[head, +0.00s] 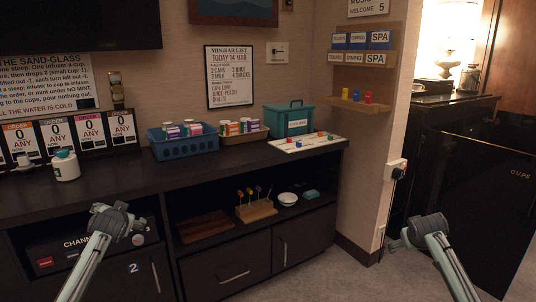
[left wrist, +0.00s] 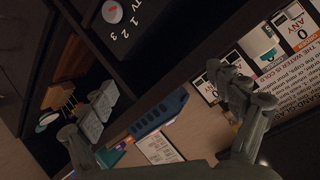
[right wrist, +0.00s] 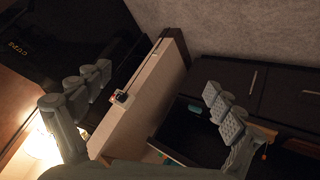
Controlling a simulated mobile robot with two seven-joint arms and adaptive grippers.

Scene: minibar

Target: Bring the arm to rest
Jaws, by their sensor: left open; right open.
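My left gripper (left wrist: 162,84) shows in the left wrist view with its fingers spread wide and nothing between them. It is in front of the counter, whose lower shelf and order cards are seen tilted beyond it. My right gripper (right wrist: 156,82) shows in the right wrist view, also spread and empty, with the wall end and the cabinet beyond it. In the head view my left arm rises at the lower left and my right arm at the lower right. Both stand in front of the furniture, and I cannot make out the fingers there.
A wooden stand (head: 256,211) and a white bowl (head: 288,199) sit on the lower shelf. Floor (head: 345,275) between the arms is clear.

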